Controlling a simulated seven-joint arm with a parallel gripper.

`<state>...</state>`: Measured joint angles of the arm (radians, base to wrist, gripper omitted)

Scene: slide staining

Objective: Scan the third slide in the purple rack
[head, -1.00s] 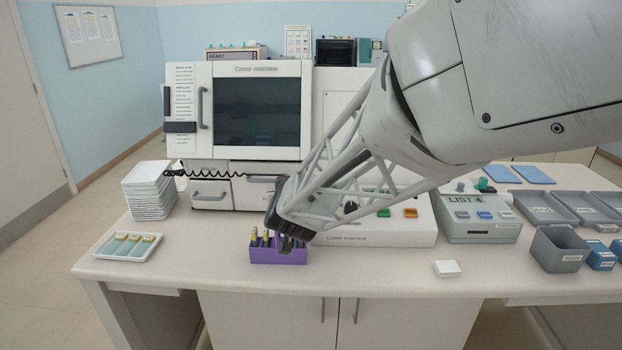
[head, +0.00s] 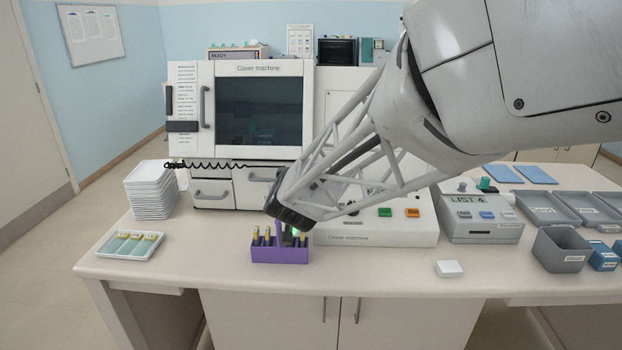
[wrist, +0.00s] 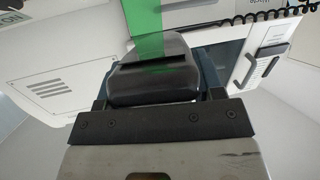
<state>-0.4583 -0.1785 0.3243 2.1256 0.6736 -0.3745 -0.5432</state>
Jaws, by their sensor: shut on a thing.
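The purple rack (head: 281,254) stands on the bench in front of the cover machine. Several slides with yellow tops (head: 256,236) stand upright in it. My gripper (head: 287,212) is just above the rack's right half and hides part of the slides there. It is shut on a dark, rounded block that looks like a hand-held scanner (wrist: 155,78). A green band of light (wrist: 143,28) leaves the scanner in the wrist view. In the head view a small green glow (head: 295,231) shows at the rack's slides. I cannot tell which slide it falls on.
A black coiled cord (head: 225,165) runs from the cover machine (head: 258,105) to my gripper. A white tray of slides (head: 131,245) and a stack of white trays (head: 152,192) are at the left. Grey trays and a grey bin (head: 560,250) are at the right.

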